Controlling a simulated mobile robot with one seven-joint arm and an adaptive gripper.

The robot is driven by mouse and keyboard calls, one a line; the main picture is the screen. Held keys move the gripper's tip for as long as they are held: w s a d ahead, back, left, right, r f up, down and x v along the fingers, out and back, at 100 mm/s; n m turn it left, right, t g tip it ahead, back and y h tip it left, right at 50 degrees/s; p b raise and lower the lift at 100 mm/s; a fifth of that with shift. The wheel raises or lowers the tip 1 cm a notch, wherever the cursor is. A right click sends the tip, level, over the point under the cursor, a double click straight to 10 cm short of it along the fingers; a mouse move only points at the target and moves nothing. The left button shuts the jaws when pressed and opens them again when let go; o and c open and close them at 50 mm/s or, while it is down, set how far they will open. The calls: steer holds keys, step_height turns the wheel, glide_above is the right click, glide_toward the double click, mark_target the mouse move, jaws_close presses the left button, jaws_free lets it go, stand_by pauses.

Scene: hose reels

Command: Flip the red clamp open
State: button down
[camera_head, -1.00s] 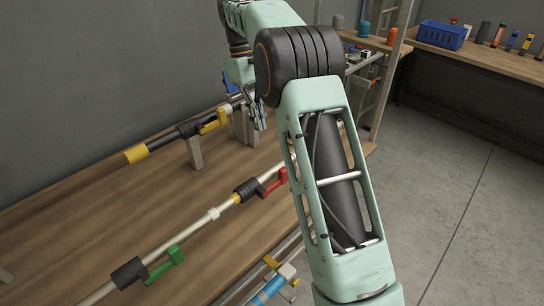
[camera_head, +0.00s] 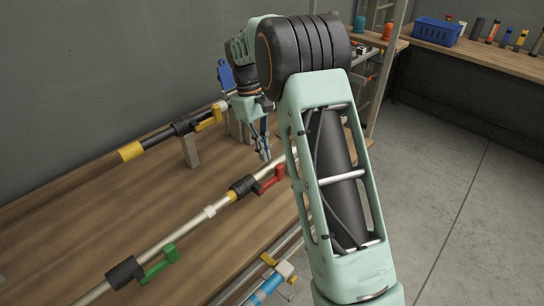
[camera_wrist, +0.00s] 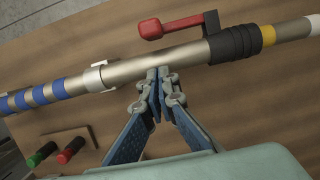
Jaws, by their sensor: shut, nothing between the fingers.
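The red clamp (camera_head: 269,180) is a short red lever on a black collar (camera_head: 243,186) around a long metal pole. In the wrist view the red lever (camera_wrist: 165,26) lies on the far side of the pole (camera_wrist: 150,62), joined to the black collar (camera_wrist: 234,44) by a black arm. My gripper (camera_head: 265,156) is above the table, just behind the red clamp in the head view. In the wrist view my gripper (camera_wrist: 162,72) has its fingertips together and empty, close to the near side of the pole, left of the collar. I cannot tell whether they touch it.
A green clamp (camera_head: 159,263) is farther along the same pole. A yellow clamp (camera_head: 208,120) is on another pole behind, on a wooden support (camera_head: 190,151). Blue bands (camera_wrist: 40,96) and a white bracket (camera_wrist: 101,77) show left in the wrist view.

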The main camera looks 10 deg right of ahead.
steer(key=shift+s+d+r, duration=0.1)
steer(key=shift+s+d, duration=0.35)
steer(key=shift+s, duration=0.25)
steer(key=shift+s+d+r, duration=0.1)
steer(key=shift+s+d, duration=0.35)
steer(key=shift+s, duration=0.2)
steer(key=shift+d, duration=0.1)
